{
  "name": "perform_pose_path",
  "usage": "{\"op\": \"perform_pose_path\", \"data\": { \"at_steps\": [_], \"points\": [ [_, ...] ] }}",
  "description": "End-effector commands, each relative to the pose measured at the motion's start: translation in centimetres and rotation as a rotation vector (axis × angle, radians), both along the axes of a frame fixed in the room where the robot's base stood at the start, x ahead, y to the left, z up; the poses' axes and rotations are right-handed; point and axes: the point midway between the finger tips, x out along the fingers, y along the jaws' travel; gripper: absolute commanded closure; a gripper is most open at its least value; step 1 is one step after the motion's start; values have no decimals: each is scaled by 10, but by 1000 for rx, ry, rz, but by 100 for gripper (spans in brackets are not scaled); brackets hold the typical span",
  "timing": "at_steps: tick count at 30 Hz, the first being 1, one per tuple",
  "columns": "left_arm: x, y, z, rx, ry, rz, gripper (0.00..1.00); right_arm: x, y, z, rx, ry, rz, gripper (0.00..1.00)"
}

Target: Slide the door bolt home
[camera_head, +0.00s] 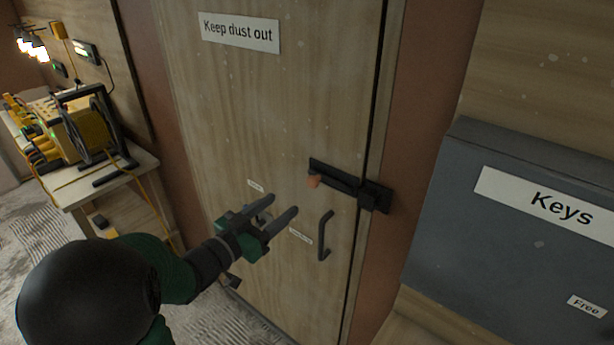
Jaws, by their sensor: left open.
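The wooden door (290,95) fills the middle of the head view and looks closed in its frame. A black keeper (375,196) sits at the right end, by the gap. I cannot tell how far the bar reaches into it. My left gripper (281,213) is open and empty in front of the door, below and left of the knob, apart from it. My right gripper is not in view.
A black door handle (325,236) is right of my left gripper, below the bolt. A grey key box (520,215) stands out on the right. A side table (90,182) with a yellow cable reel (85,130) stands at left.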

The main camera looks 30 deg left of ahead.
Motion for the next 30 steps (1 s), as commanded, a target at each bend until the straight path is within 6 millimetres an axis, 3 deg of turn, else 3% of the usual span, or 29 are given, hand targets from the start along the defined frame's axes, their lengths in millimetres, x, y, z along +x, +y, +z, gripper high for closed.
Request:
{"op": "perform_pose_path", "data": {
  "at_steps": [6, 12, 23, 30],
  "points": [
    [58, -5, 0, 1, 1, -3, 48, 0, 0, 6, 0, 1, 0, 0],
    [94, -7, 0, 0, -1, 0, 48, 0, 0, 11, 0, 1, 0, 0],
    [103, -8, -1, 1, -1, 2, 48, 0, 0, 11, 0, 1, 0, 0],
    [103, -8, -1, 1, -1, 2, 80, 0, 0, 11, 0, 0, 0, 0]
  ]
}}
